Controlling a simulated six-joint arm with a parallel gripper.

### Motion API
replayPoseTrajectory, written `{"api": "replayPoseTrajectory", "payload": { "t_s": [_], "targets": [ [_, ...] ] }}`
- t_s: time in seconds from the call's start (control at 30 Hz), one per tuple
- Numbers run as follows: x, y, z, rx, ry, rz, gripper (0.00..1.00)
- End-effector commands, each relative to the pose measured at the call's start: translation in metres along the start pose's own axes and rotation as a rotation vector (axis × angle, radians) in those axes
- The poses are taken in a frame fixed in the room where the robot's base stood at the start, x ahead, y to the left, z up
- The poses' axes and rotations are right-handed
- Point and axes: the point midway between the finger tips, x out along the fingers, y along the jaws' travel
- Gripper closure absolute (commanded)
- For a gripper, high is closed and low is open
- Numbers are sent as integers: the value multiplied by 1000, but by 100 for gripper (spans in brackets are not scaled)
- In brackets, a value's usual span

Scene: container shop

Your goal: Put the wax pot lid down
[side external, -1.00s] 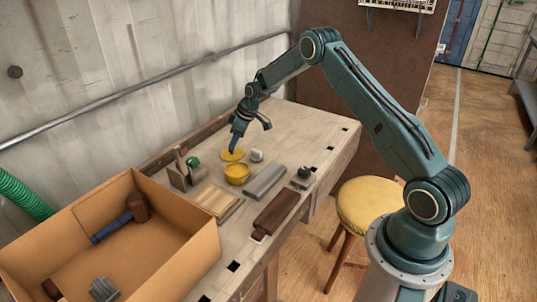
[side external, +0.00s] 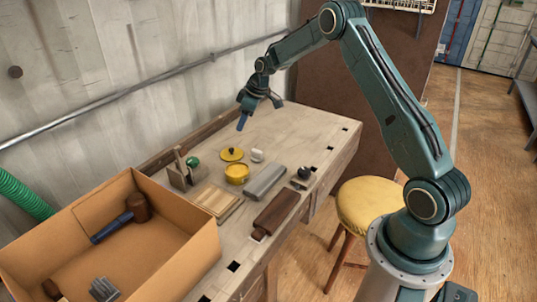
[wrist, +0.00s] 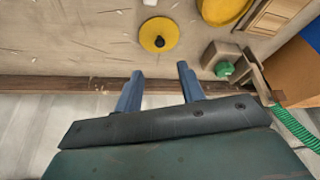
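The yellow wax pot lid (side external: 232,155) with a dark knob lies flat on the workbench, behind the open yellow wax pot (side external: 237,173). In the wrist view the lid (wrist: 159,36) lies beyond my fingertips, and part of the pot (wrist: 222,10) shows at the top edge. My gripper (side external: 259,114) is above the bench, up and to the right of the lid, touching nothing. In the wrist view my gripper (wrist: 160,70) has its two blue fingers spread apart with nothing between them.
A wooden holder (side external: 180,176) with a green-knobbed item stands left of the pot. A small white item (side external: 257,155), a grey block (side external: 265,182) and a brown block (side external: 275,213) lie to the right. A cardboard box (side external: 190,243) stands at the front left. The bench's far end is clear.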

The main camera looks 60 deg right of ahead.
Motion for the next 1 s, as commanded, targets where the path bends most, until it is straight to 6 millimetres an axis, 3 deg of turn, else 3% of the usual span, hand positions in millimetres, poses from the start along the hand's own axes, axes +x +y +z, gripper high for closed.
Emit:
{"api": "replayPoseTrajectory", "payload": {
  "t_s": [0.37, 0.53, 0.77, 1.0],
  "targets": [
    [-2, -1, -1, 0, 0, 1, 61],
    [-16, -10, -7, 5, 0, 8, 61],
    [-64, -42, -19, 25, -4, 30, 61],
    [-126, -91, -24, 61, -5, 60, 61]
  ]
}}
